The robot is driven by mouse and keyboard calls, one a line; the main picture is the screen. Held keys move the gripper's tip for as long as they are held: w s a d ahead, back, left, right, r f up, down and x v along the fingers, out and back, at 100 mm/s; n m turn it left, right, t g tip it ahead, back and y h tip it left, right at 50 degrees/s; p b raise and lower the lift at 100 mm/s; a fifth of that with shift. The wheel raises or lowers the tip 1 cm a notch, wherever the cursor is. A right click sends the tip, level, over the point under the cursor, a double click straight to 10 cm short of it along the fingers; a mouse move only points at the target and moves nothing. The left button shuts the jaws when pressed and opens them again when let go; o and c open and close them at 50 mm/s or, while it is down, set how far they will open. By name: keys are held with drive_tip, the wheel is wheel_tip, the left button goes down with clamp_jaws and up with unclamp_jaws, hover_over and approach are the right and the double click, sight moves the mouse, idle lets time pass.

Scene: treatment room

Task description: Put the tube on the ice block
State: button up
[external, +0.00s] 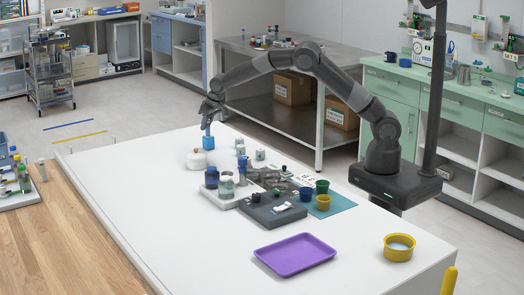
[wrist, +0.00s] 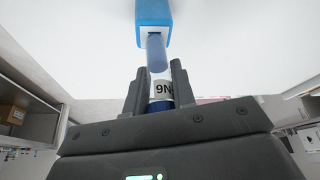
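The ice block (external: 208,143) is a bright blue block on the white table's far left part. In the wrist view the ice block (wrist: 153,12) is at the top centre, with a darker patch on its face. The tube (wrist: 157,55) has a blue body, a white label reading "9N" and a dark blue end at my palm. My gripper (wrist: 160,80) is shut on the tube at its label. In the external view my gripper (external: 209,112) is above the block, pointing down. The tube's far end meets or overlaps the block; I cannot tell how deep it sits.
A white round pot (external: 197,160) stands close beside the block. Jars (external: 227,187), a grey device (external: 272,210) and coloured cups (external: 322,202) are nearer the table's middle. A purple tray (external: 295,254) and a yellow bowl (external: 398,247) are in front. The table's left part is clear.

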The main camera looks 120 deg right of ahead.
drive_tip(key=o, duration=0.5)
drive_tip(key=v, duration=1.2)
drive_tip(key=shift+a+r, duration=0.1)
drive_tip(key=shift+r, duration=0.1)
drive_tip(key=s+a+r+n+t+y, duration=0.1)
drive_tip(key=a+r+n, duration=0.35)
drive_tip(key=a, duration=1.15)
drive_tip(key=s+a+r+n+t+y, duration=0.15)
drive_tip(key=a+r, duration=0.55)
drive_tip(key=a, duration=0.9)
drive_tip(key=s+a+f+n, duration=0.1)
drive_tip(key=s+a+n, duration=0.1)
drive_tip(key=s+a, duration=0.4)
drive_tip(key=s+a+f+n+t+y, duration=0.1)
drive_tip(key=s+a+f+n, duration=0.1)
drive_tip(key=s+a, duration=0.5)
drive_tip(key=s+a+f+n, duration=0.1)
drive_tip(key=s+a+n, duration=0.2)
drive_tip(key=s+a, duration=0.3)
drive_tip(key=shift+s+a+f+n+y, duration=0.1)
drive_tip(key=shift+a+f, duration=0.05)
drive_tip(key=shift+a, duration=0.55)
drive_tip(key=shift+s+a+f+n+y, duration=0.1)
drive_tip(key=shift+a+y, duration=0.05)
drive_tip(key=shift+a, duration=0.55)
drive_tip(key=shift+s+a+f+n+y, duration=0.1)
drive_tip(key=shift+a+f, duration=0.05)
drive_tip(key=shift+a, duration=0.55)
